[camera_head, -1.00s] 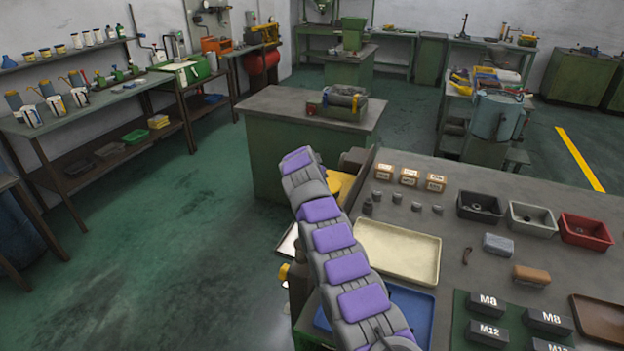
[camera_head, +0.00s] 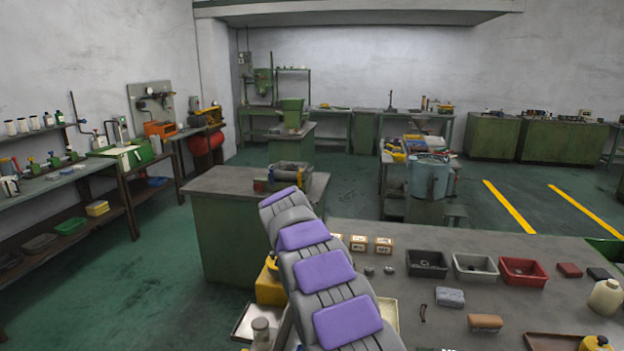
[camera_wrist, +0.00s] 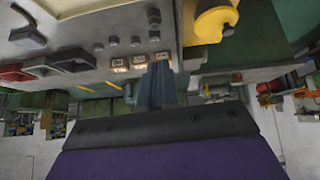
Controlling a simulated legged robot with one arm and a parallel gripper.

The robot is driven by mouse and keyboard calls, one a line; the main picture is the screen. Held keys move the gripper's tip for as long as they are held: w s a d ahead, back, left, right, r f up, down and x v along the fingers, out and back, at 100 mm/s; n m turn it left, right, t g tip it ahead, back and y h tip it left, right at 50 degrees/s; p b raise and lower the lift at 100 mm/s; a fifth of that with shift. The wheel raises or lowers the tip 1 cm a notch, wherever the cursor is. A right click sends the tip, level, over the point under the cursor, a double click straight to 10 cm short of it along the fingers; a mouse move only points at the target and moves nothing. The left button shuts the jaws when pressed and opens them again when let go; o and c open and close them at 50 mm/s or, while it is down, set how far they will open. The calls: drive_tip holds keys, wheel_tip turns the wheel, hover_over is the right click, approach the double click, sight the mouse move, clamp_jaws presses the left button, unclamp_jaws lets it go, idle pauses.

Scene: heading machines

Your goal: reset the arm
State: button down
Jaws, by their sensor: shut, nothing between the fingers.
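My arm with purple pads (camera_head: 325,280) reaches up from the bottom middle of the head view, over the left edge of the grey workbench (camera_head: 575,248). Its far end covers part of what lies behind; I cannot make out the fingers there. In the wrist view, which is upside down, my gripper (camera_wrist: 158,82) shows as two blue-grey fingers close together, shut and empty. The fingers overlap the bench edge in the picture, near small tan boxes (camera_wrist: 139,61); I cannot tell the distance.
On the bench stand a black bin (camera_head: 427,263), a grey bin (camera_head: 475,267) and a red bin (camera_head: 523,271). A green cabinet (camera_head: 222,235) stands beyond my arm. A yellow part (camera_wrist: 212,18) shows beside the bench. Green floor (camera_head: 140,285) is open at left.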

drive_tip(key=s+d+r+g, duration=0.1)
drive_tip(key=s+d, duration=0.4)
drive_tip(key=s, duration=0.3)
drive_tip(key=s+d+g, duration=0.2)
drive_tip(key=s+d, duration=0.3)
drive_tip(key=s, duration=0.3)
drive_tip(key=s+d+r+g, duration=0.1)
drive_tip(key=s+d, duration=0.4)
drive_tip(key=s, duration=0.3)
drive_tip(key=s+f+n+g+y, duration=0.1)
drive_tip(key=s+f+g, duration=0.1)
drive_tip(key=s, duration=1.5)
drive_tip(key=s+d+f+n+g+y, duration=0.1)
drive_tip(key=s+f, duration=0.4)
drive_tip(key=s, duration=1.3)
drive_tip(key=shift+s+d+f+g, duration=0.25)
drive_tip(key=shift+s+g, duration=0.1)
drive_tip(key=shift+g, duration=0.55)
